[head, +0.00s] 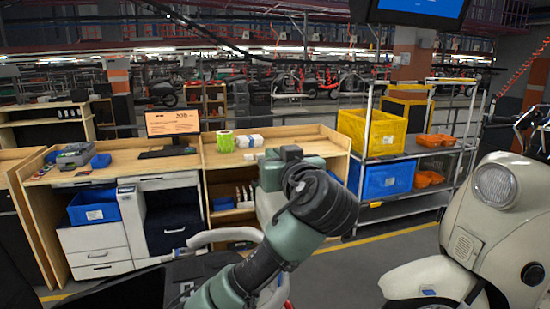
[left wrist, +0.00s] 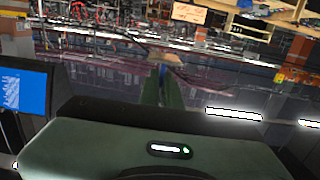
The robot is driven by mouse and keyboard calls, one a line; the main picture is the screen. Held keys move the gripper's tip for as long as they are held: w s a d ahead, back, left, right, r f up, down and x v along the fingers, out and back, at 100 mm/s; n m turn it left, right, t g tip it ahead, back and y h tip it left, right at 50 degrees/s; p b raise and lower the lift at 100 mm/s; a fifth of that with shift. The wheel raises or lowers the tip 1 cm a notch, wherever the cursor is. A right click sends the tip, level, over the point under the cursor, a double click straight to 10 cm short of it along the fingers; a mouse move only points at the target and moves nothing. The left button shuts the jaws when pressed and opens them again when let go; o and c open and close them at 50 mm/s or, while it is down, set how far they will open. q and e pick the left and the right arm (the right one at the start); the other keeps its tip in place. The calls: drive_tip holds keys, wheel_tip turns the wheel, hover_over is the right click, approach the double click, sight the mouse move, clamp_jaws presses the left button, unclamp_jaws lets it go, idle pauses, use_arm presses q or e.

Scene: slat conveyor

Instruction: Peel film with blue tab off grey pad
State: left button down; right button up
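My left arm rises from the bottom of the head view, with the left gripper (head: 286,165) at its end, in front of the wooden counter. Its fingers are hidden there behind the gripper body and wrist. In the left wrist view, which looks upside down, two dark green fingers (left wrist: 162,82) point away close together. I cannot tell whether they are apart or shut, and no film shows at them. I cannot make out the film, blue tab or grey pad in either view. My right gripper is not in view.
A cream scooter (head: 500,205) with a round headlamp stands at the right. A metal shelf (head: 395,205) holds yellow and blue crates and orange bins. The wooden counter (head: 125,172) carries a monitor (head: 172,123) and a green roll (head: 225,141). Open floor lies between the shelf and scooter.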

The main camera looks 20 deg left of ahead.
use_arm(q)
drive_tip(key=shift+r, duration=0.1)
drive_tip(key=shift+r, duration=0.3)
drive_tip(key=s+d+r+p, duration=0.1)
drive_tip(key=s+r, duration=0.2)
drive_tip(key=r, duration=0.3)
drive_tip(key=shift+s+r, duration=0.15)
drive_tip(key=shift+s, duration=0.1)
wheel_tip(320, 180, up, 5)
drive_tip(key=s+d, duration=0.1)
drive_tip(key=s, duration=0.1)
drive_tip(key=shift+s+r, duration=0.2)
drive_tip(key=shift+s, duration=0.2)
